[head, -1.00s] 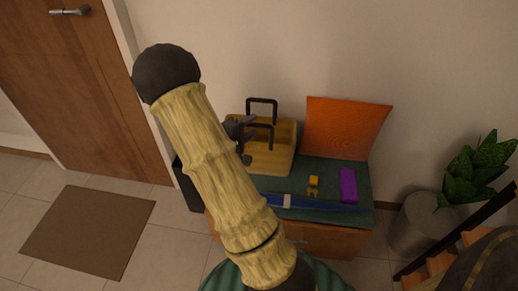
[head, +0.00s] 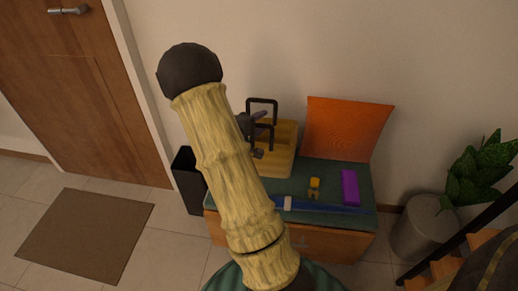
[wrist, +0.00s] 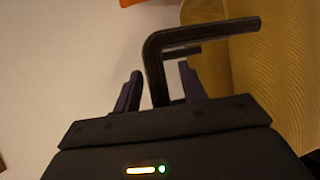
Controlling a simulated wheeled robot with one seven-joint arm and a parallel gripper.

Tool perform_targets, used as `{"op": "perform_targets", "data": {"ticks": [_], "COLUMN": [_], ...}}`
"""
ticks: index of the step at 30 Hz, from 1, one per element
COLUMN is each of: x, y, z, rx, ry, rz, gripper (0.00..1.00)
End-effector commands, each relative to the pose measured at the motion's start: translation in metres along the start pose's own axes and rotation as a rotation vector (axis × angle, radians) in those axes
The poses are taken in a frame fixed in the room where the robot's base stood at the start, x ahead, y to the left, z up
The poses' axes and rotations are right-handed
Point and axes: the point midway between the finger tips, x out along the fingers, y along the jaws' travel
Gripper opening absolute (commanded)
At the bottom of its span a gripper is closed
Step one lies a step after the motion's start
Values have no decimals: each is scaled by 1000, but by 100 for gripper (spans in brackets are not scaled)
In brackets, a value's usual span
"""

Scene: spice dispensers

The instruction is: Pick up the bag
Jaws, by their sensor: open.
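The bag (head: 277,166) is a tan, open-topped tote with two black loop handles, standing on the green-topped bench. It also shows at the right of the wrist view (wrist: 285,85). My gripper (head: 258,134) is at the bag's left side, at handle height, partly hidden behind my arm. In the wrist view my gripper (wrist: 160,88) is open, with a dark finger on each side of the near black handle (wrist: 154,62). The handle appears between the fingers; I cannot tell whether either finger touches it. The bag's left part is hidden in the head view.
An orange cushion (head: 345,130) leans on the wall right of the bag. A purple block (head: 350,187), a small yellow item (head: 314,183) and a blue long item (head: 325,207) lie on the bench (head: 368,185). A black bin (head: 187,180) stands left, a potted plant (head: 422,228) right.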

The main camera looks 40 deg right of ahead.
Motion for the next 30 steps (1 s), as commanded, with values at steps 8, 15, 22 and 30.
{"op": "perform_targets", "data": {"ticks": [8, 15, 22, 30], "x": [0, 0, 0, -3], "y": [0, 0, 1, 19], "z": [0, 0, 0, 2], "rx": [0, 0, 1, 3], "ry": [0, 0, -1, 0], "rz": [0, 0, 2, 3], "gripper": [42, 0, 0, 0]}}
